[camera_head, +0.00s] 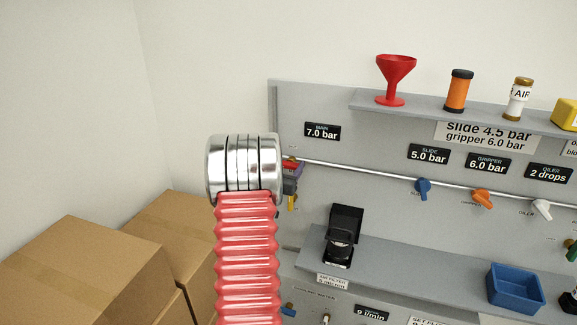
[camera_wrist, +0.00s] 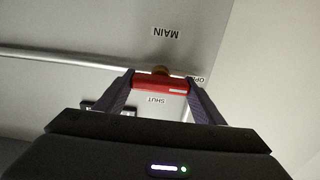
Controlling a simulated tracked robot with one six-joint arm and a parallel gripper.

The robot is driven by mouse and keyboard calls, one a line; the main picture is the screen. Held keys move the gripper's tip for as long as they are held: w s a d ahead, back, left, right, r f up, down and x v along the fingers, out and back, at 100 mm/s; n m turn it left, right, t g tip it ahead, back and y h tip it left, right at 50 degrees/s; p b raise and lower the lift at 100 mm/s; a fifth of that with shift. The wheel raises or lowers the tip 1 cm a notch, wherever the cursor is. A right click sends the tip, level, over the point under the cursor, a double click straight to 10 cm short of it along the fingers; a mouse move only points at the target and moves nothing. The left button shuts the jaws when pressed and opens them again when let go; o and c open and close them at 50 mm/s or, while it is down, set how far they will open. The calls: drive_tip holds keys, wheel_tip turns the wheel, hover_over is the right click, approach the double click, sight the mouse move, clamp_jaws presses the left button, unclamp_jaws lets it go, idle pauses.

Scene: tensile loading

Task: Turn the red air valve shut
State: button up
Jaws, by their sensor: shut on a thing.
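The red air valve handle (camera_wrist: 161,85) shows in the wrist view as a red bar lying about parallel to the pipe, with a brass-coloured part (camera_wrist: 161,70) behind it. My gripper (camera_wrist: 160,81) has one dark finger at each end of the bar and is shut on it. The MAIN label (camera_wrist: 165,33) and the SHUT label (camera_wrist: 163,100) read upside down on either side of the handle. The OPEN label (camera_wrist: 199,80) is partly covered by a finger. In the head view my arm hides most of the gripper and valve.
A silver pipe (camera_head: 355,172) runs across the grey panel, with blue (camera_head: 422,188), orange (camera_head: 482,198) and white (camera_head: 542,209) valves to the right. A shelf above holds a red funnel (camera_head: 396,78). Cardboard boxes (camera_head: 85,270) stand at the left.

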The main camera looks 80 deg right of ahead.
drive_tip(key=shift+m, duration=0.5)
drive_tip(key=shift+c, duration=0.4)
drive_tip(key=m, duration=0.3)
drive_tip(key=shift+s, duration=0.1)
drive_tip(key=m, duration=0.4)
drive_tip(key=shift+s+m, duration=0.1)
drive_tip(key=shift+m, duration=0.3)
drive_tip(key=m, duration=0.4)
drive_tip(key=shift+f+m, duration=0.15)
drive_tip(key=shift+m, duration=0.15)
drive_tip(key=shift+s+f+m, duration=0.1)
drive_tip(key=shift+m, duration=1.05)
drive_tip(key=shift+s+f+m, duration=0.1)
drive_tip(key=shift+m, duration=1.05)
drive_tip(key=shift+a, duration=0.1)
drive_tip(key=o, duration=1.1)
drive_tip(key=shift+w+r, duration=0.1)
drive_tip(key=shift+c, duration=0.2)
drive_tip(key=w+a, duration=0.1)
drive_tip(key=a, duration=1.2)
drive_tip(key=shift+w+a, duration=0.15)
drive_tip(key=shift+a, duration=0.2)
